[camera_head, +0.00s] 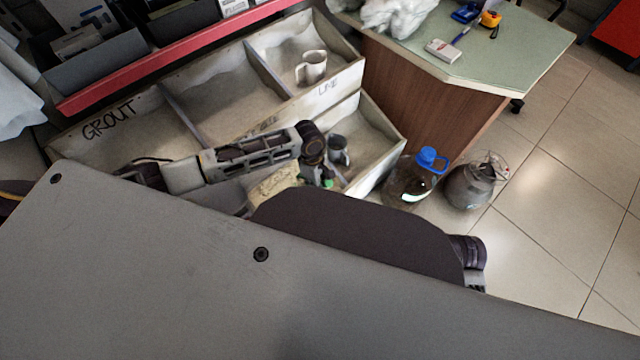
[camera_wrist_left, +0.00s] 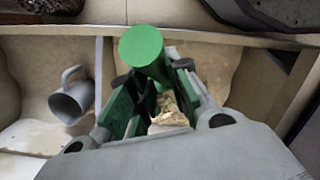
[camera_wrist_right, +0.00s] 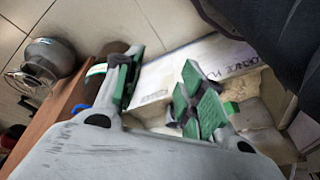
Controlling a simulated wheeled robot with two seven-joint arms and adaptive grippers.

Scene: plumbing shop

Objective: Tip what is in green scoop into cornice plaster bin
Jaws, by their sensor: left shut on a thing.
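My left gripper (camera_wrist_left: 150,95) is shut on the green scoop (camera_wrist_left: 142,48). The left wrist view shows the scoop's round green end; its bowl and contents are not clear. In the head view the left gripper (camera_head: 322,172) is over the lower bins, with a bit of green below it. My right gripper (camera_wrist_right: 165,85) is open and empty. Behind its fingers is the pale front of the cornice plaster bin (camera_wrist_right: 180,72), with partly readable, inverted lettering. Only the right wrist (camera_head: 468,258) shows in the head view.
A blue-capped bottle (camera_head: 408,180) and a dark-filled clear vessel (camera_head: 470,185) stand on the floor beside the bins. My grey body panel hides the near area.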

